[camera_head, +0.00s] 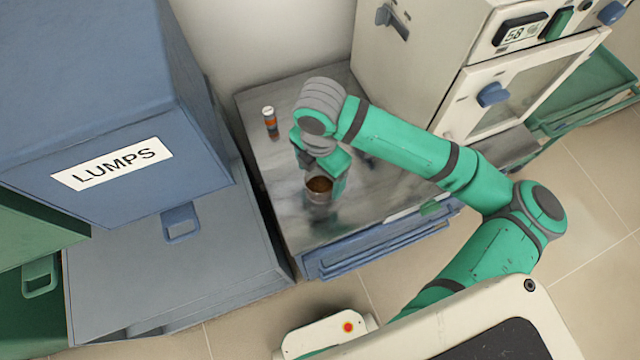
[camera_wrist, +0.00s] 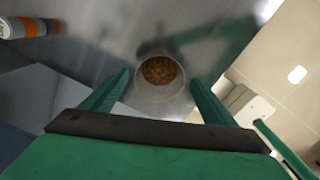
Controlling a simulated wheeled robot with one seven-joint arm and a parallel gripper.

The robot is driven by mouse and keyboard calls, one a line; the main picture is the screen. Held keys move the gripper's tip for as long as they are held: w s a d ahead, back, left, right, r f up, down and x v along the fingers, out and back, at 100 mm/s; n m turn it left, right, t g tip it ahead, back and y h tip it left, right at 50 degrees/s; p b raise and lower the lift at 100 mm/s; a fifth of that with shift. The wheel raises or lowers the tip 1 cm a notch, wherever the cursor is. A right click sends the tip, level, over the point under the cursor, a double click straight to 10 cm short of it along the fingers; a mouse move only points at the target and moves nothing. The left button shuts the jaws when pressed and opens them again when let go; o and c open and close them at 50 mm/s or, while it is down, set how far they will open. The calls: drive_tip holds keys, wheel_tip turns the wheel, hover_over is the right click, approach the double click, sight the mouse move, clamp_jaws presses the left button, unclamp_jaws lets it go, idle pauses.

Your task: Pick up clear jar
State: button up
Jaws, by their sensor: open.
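The clear jar (camera_head: 319,194) stands upright on the grey metal bench top, with brown granular contents showing inside. In the wrist view the jar (camera_wrist: 161,92) is seen from above, just beyond and between the fingertips. My gripper (camera_head: 322,172) is over the bench at the jar and hides part of it in the head view. In the wrist view my gripper (camera_wrist: 160,86) is open, with one green finger on each side of the jar. Gaps show between the fingers and the jar, and nothing is held.
A small orange-and-white labelled tube (camera_head: 269,122) stands at the bench's back left. A blue cabinet marked LUMPS (camera_head: 110,160) is at left. A white furnace (camera_head: 480,70) stands at the right. The bench (camera_head: 270,170) is bare between tube and jar.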

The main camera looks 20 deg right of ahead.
sight(320, 190)
drive_tip(key=shift+f, duration=2.6)
drive_tip(key=c, duration=1.1)
drive_tip(key=shift+r, duration=0.15)
